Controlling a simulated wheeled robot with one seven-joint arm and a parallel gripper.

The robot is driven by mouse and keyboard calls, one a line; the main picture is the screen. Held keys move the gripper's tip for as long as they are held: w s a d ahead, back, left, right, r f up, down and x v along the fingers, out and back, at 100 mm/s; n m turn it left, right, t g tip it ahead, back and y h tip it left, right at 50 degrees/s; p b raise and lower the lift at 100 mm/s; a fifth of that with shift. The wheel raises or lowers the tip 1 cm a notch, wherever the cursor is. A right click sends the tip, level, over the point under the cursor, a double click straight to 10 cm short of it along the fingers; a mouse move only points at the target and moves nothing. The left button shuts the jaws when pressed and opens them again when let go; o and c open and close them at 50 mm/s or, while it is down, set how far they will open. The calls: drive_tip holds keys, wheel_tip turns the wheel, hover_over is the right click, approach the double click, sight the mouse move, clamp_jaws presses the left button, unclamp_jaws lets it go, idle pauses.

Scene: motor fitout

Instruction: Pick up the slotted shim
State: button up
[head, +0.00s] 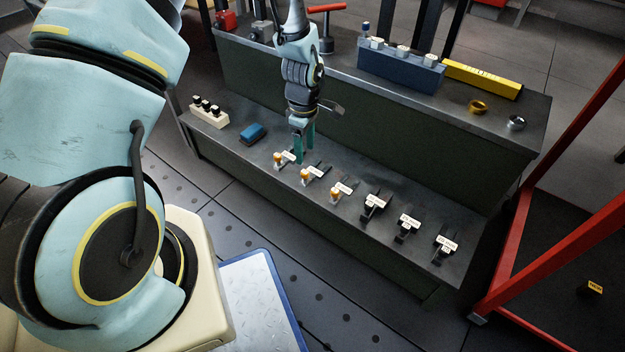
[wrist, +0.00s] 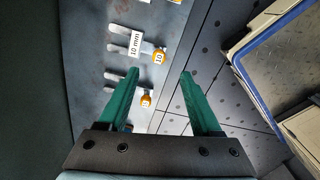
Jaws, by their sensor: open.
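Slotted shims appear as flat, grey, pronged pieces with white labels, in a row on the lower bench step. The left three have orange tabs: one beside my fingers (head: 281,160), a middle one (head: 308,176) and a third (head: 338,192). Which one the task means, I cannot tell. In the wrist view a shim labelled 10 mm (wrist: 118,48) has an orange tab marked 10, ahead of my fingertips.
Darker pieces with white labels (head: 407,228) continue the row rightward. A blue block (head: 252,134) and a pale holder with black knobs (head: 209,114) lie left. The upper step (head: 520,103) rises behind. A red frame (head: 560,150) stands right.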

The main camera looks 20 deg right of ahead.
sight(305, 171)
wheel_tip(305, 171, down, 10)
drive_tip(key=b, duration=0.3)
drive_tip(key=shift+w, duration=0.15)
drive_tip(key=shift+c, duration=0.4)
clamp_jaws()
idle(0.4)
